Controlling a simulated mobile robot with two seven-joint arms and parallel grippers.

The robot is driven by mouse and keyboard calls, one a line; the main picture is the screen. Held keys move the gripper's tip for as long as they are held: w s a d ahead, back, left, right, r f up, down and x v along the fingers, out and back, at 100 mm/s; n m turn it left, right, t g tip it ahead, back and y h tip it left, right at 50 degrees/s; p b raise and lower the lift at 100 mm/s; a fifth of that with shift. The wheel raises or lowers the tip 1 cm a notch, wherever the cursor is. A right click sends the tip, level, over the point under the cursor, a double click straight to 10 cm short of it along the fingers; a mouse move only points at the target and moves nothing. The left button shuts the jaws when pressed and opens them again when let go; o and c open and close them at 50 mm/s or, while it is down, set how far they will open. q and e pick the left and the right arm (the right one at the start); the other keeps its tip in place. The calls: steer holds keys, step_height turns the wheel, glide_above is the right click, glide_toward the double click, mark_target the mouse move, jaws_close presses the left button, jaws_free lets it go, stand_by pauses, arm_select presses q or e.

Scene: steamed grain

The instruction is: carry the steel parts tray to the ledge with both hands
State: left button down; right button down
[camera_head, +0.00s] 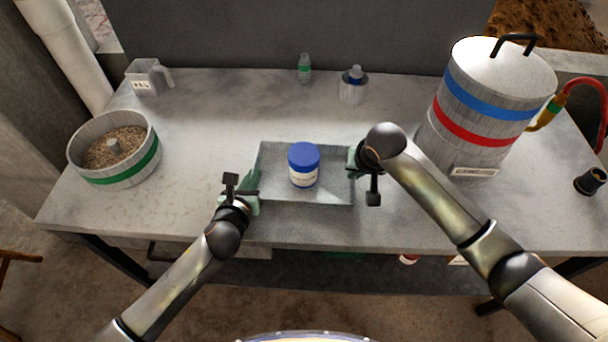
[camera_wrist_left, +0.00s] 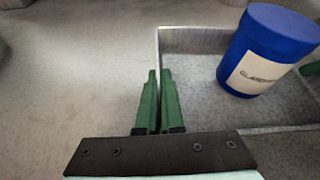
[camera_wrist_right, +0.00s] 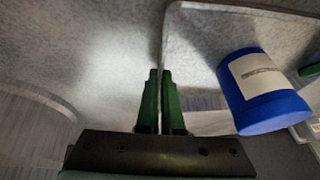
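The steel parts tray (camera_head: 330,187) is at the middle of the grey table. My left gripper (camera_head: 250,186) is at the tray's left side. In the left wrist view, its green fingers (camera_wrist_left: 160,100) are nearly together, with the tray's side wall between them. My right gripper (camera_head: 355,163) is at the tray's right side. In the right wrist view, its fingers (camera_wrist_right: 161,100) are likewise closed around the tray wall. I cannot pick out the ledge with certainty.
A large steel drum (camera_head: 485,107) with blue and red bands stands close at right. A round grain pan (camera_head: 120,176) is at left. The table (camera_head: 215,115) is clear behind the tray.

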stand_by(0.4)
arm_select(q)
steer(key=shift+r, duration=0.25)
arm_select(e)
steer(key=shift+r, duration=0.25)
